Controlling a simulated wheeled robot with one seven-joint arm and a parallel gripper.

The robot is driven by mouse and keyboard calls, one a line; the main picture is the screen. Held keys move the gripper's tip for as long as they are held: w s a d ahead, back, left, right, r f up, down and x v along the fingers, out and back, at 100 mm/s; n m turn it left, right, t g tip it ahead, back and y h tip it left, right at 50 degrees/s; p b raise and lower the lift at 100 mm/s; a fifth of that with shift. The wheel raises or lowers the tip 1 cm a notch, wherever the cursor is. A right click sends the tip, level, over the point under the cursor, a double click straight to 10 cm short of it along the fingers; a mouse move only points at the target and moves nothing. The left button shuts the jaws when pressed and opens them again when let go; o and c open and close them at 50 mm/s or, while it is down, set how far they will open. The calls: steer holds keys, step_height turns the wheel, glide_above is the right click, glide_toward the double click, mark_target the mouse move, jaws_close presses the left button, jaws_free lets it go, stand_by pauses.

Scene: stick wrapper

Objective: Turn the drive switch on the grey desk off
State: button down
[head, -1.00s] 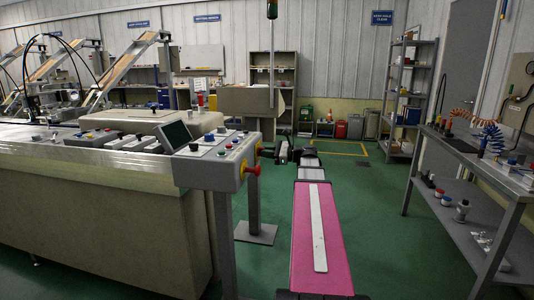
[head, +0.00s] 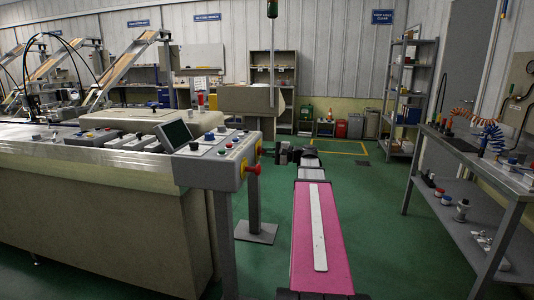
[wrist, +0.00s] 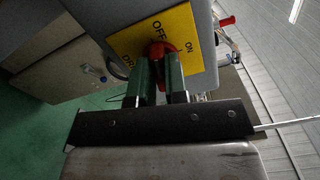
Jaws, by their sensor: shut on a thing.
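The drive switch (wrist: 160,50) is a red knob on a yellow plate (wrist: 190,62) marked OFF, ON and DRIVE in the wrist view. The plate is on the end face of the grey desk (head: 207,174). My gripper (wrist: 158,72) is shut on the red knob, with one finger on each side. The fingers hide part of the knob, so its exact pointing is hard to tell. In the head view my gripper (head: 278,154) is at the desk's right end, where the switch is too small to make out.
A small screen (head: 176,134) stands on the desk. A metal workbench (head: 490,170) stands at the right.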

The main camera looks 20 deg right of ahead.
steer(key=shift+f+n, duration=0.1)
steer(key=shift+n, duration=1.1)
steer(key=c, duration=1.1)
jaws_free()
steer(key=shift+c, duration=0.2)
steer(key=shift+s+d, duration=0.1)
steer(key=v, duration=1)
steer(key=shift+s+d, duration=0.2)
